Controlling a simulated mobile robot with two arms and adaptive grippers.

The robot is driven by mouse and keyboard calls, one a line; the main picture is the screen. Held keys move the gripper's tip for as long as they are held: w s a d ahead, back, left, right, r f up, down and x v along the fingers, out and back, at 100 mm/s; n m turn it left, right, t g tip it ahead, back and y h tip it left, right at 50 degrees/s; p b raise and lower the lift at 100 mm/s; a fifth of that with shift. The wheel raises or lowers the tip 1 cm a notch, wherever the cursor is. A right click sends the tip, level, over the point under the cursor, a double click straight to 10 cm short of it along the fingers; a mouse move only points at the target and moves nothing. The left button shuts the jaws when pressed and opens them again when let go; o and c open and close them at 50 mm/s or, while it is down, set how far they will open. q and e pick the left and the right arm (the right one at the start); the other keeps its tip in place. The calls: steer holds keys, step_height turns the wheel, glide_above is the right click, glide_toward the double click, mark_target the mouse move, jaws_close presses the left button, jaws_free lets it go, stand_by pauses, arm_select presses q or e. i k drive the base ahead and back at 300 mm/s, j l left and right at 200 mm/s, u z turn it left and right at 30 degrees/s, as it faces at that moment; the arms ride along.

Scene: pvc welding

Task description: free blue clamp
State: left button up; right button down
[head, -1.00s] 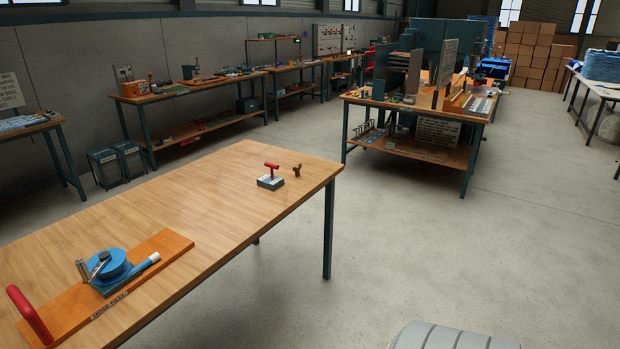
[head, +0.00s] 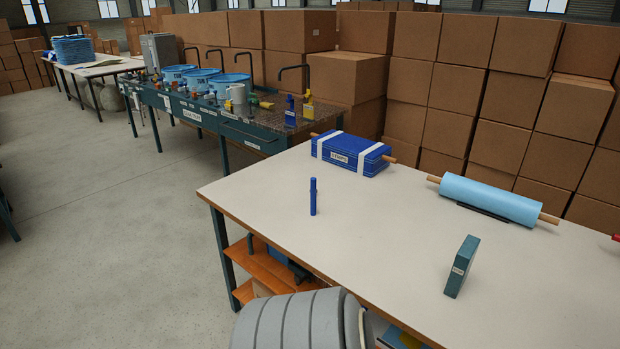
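I cannot pick out the blue clamp for certain. A small blue upright object (head: 290,110) stands at the near right end of the dark workbench, beside a similar yellow one (head: 308,106); both are too small to tell if they are clamps or hold anything. A slim blue upright piece (head: 313,196) stands alone on the white-topped table. Neither of my grippers is in view.
The white-topped table (head: 400,220) also bears a strapped blue bundle (head: 350,153), a light-blue roll (head: 488,199) and a dark green upright block (head: 461,266). Blue buckets (head: 230,87) stand on the dark workbench (head: 200,112). Cardboard boxes (head: 430,90) are stacked behind. Open floor (head: 110,230) lies left.

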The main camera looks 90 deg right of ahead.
mark_target(313, 181)
steer(key=k+z, duration=0.1)
steer(key=z, duration=2.65)
steer(key=l+u, duration=0.3)
steer(key=u, duration=0.15)
steer(key=l+u, duration=0.3)
steer(key=u, duration=0.15)
steer(key=i+l, duration=0.05)
